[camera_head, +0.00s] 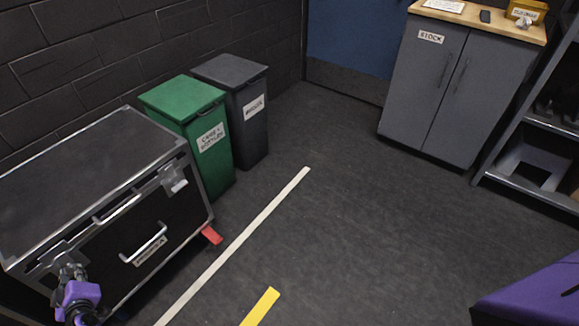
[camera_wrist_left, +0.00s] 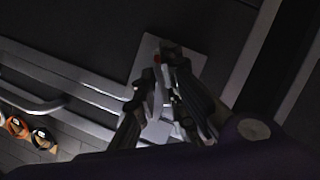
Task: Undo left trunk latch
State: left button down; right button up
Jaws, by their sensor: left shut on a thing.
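The black trunk (camera_head: 85,160) with metal edges stands at the left against the brick wall, its lid down. In the left wrist view, the latch's pale plate (camera_wrist_left: 148,52) shows behind the fingers of my left gripper (camera_wrist_left: 162,72). The fingers are closed on the latch, and the gripped part is mostly hidden between them. The right latch (camera_head: 173,179) sits near the trunk's far front corner. My right gripper is not in view.
A handle (camera_head: 145,243) sits on the trunk's front. A green bin (camera_head: 185,125) and a grey bin (camera_head: 245,105) stand beyond the trunk. A red piece (camera_head: 211,235) lies by its base. A purple surface (camera_head: 535,295) is at lower right. The middle floor is clear.

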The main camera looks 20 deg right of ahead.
pick_arm(q)
jog(key=m+g+y+p, duration=0.2)
jog(key=m, duration=0.2)
jog(key=shift+f+p, duration=0.1)
jog(key=shift+p, duration=0.3)
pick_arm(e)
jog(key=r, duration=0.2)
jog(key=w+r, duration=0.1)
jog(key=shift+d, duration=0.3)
pick_arm(q)
jog(key=shift+y, duration=0.3)
jog(key=shift+a, duration=0.2)
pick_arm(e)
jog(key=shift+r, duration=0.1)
